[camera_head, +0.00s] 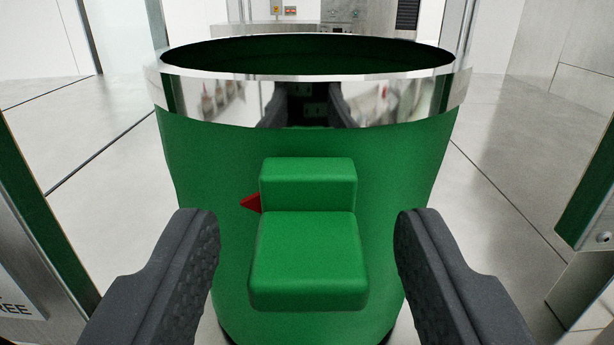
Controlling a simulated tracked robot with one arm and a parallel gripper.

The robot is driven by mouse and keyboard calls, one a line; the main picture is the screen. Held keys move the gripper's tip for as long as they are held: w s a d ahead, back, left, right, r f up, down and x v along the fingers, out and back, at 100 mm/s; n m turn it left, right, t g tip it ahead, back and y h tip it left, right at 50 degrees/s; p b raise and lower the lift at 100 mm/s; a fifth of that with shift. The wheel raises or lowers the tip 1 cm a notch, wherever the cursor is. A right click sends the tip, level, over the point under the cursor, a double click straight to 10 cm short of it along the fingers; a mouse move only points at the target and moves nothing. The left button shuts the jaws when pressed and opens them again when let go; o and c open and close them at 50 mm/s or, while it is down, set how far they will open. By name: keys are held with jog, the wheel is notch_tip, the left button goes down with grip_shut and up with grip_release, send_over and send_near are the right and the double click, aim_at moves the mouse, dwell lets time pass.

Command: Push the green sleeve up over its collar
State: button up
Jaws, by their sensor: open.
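The green sleeve (400,175) stands upright in front of me, a wide round shell that narrows downward. A shiny metal collar (400,95) rings its top edge, with a dark green hollow inside. A green block (308,262) with a smaller step on top sticks out from the sleeve's near face. A small red pointer (251,203) shows at the block's left. My gripper (307,235) is open, one dark finger on each side of the block, with a gap on both sides.
A metal-framed panel with green edging (45,215) stands close at the left, and a similar one (590,190) at the right. Pale tiled floor (500,165) lies open behind the sleeve. Machinery with a control panel (340,18) stands at the back.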

aim_at(309, 251)
jog(key=shift+w, duration=0.8)
grip_shut()
notch_tip(309, 251, up, 9)
jog(key=p, duration=0.6)
jog(key=shift+s+r, duration=0.1)
jog(key=shift+s, duration=0.05)
grip_release()
